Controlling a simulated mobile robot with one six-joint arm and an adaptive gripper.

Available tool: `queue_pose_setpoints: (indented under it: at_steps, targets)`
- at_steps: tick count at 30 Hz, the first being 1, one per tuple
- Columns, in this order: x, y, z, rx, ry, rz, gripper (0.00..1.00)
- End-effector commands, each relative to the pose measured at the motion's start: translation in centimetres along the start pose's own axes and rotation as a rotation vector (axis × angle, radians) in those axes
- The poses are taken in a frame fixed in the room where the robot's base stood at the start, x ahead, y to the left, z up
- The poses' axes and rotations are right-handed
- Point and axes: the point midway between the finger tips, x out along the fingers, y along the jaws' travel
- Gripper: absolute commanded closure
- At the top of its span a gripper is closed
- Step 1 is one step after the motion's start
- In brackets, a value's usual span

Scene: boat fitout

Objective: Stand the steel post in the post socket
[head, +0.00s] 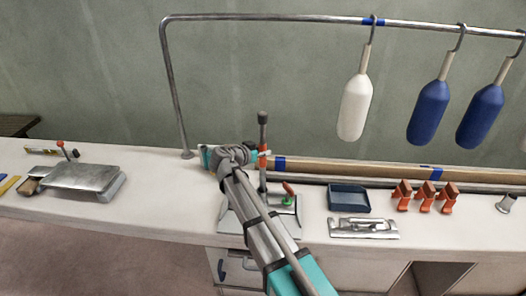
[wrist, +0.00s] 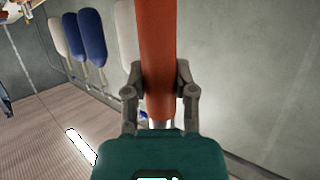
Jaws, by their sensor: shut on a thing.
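The steel post (head: 263,135) stands about upright, with a dark cap at its top and an orange band partway down. In the wrist view its orange part (wrist: 157,60) runs between the two fingers. My gripper (head: 258,156) is shut on the post at the orange band; the fingers (wrist: 160,85) also show in the wrist view. The post's lower end comes down over a pale metal plate (head: 232,221) on the counter. A red-handled piece with a green base (head: 288,196) is on that plate. I cannot make out the socket or whether the post's foot is in it.
A dark blue tray (head: 349,198), a metal latch plate (head: 363,229) and several orange clamps (head: 426,197) lie to the right. A steel rail (head: 270,17) with hanging white and blue fenders (head: 432,112) rises behind. A metal box (head: 85,178) is at left; counter between is clear.

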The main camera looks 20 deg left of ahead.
Motion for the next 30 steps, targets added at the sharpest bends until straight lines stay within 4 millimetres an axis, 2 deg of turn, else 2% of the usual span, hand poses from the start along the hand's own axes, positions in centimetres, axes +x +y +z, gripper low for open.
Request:
queue_pose_setpoints:
  at_steps: [21,30]
  targets:
    - [1.1,0.0,3.0,0.000,0.001,0.000,1.00]
    - [1.3,0.0,3.7,0.000,0.001,0.000,1.00]
